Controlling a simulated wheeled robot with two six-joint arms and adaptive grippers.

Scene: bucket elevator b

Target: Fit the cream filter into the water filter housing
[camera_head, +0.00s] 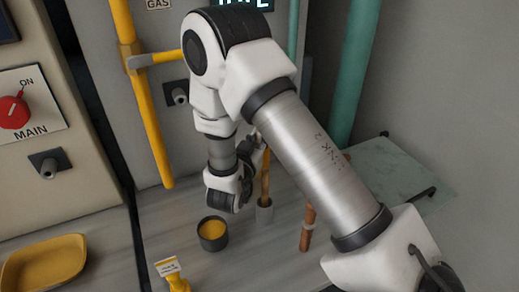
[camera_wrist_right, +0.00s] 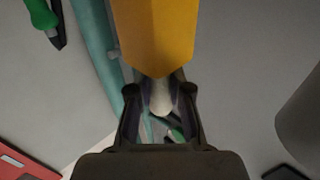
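My right arm crosses the head view from the lower right, and its wrist bends down over the bench. In that view its fingertips are mostly hidden behind my own links. In the right wrist view the two dark fingers of my right gripper (camera_wrist_right: 160,92) stand apart at their bases and lean inward. A pale, rounded piece (camera_wrist_right: 160,98) shows between them, possibly the cream filter. A large orange-yellow faceted thing (camera_wrist_right: 155,35) covers the area past the fingertips, so I cannot tell whether they grip anything. I cannot pick out the filter housing with certainty. My left gripper is out of view.
An orange rod (camera_head: 265,184) stands at a grey cylinder (camera_head: 265,213). A brown rod (camera_head: 307,230), a dark cup (camera_head: 212,238) with yellow inside, a small labelled yellow thing (camera_head: 175,281) and a yellow tray (camera_head: 42,268) are nearby. Yellow pipe (camera_head: 150,110) and teal pipe (camera_head: 355,65) rise behind.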

